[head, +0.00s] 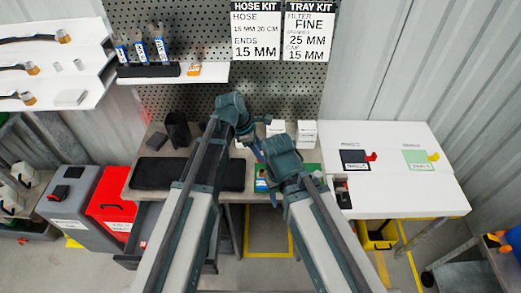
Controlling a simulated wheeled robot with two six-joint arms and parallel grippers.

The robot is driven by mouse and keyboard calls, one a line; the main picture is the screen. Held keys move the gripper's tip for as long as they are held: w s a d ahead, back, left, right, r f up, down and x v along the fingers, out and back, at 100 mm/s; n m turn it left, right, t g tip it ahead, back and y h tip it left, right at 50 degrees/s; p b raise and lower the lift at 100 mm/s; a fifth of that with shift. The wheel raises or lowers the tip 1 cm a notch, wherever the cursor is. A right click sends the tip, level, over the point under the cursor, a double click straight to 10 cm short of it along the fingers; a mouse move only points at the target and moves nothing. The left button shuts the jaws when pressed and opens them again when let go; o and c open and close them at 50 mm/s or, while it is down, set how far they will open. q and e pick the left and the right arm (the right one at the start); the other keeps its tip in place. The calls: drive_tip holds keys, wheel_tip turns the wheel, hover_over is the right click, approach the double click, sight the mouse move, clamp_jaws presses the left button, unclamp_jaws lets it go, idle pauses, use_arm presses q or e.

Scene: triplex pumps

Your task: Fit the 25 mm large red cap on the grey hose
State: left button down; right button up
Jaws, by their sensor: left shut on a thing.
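My left gripper (262,122) is over the middle of the workbench, below the perforated board. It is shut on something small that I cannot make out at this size. My right arm's wrist (281,155) is close beside it, a little lower and to the right. Its fingers are mostly hidden or too small to read. A small red piece (371,157) sits at a black square on the white table at the right; I cannot tell whether it is the large red cap. I cannot pick out the grey hose.
White boxes (306,133) stand behind my right wrist. A black mat (150,174) lies on the bench's left. A small shelf (205,75) with bottles hangs above. Red and grey bins stand left.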

use_arm(q)
drive_tip(key=b, duration=0.6)
hover_over(263, 171)
drive_tip(key=f, duration=0.4)
drive_tip(key=a+f, duration=0.1)
drive_tip(key=f, duration=0.1)
drive_tip(key=shift+w, duration=0.1)
drive_tip(key=shift+f+b, duration=1.45)
drive_tip(key=shift+f, duration=0.05)
idle(0.9)
drive_tip(key=shift+c, duration=1.6)
unclamp_jaws()
drive_tip(key=shift+r, duration=0.1)
drive_tip(key=p+v, duration=1.3)
drive_tip(key=shift+a+r, duration=0.15)
drive_tip(key=shift+r, duration=0.15)
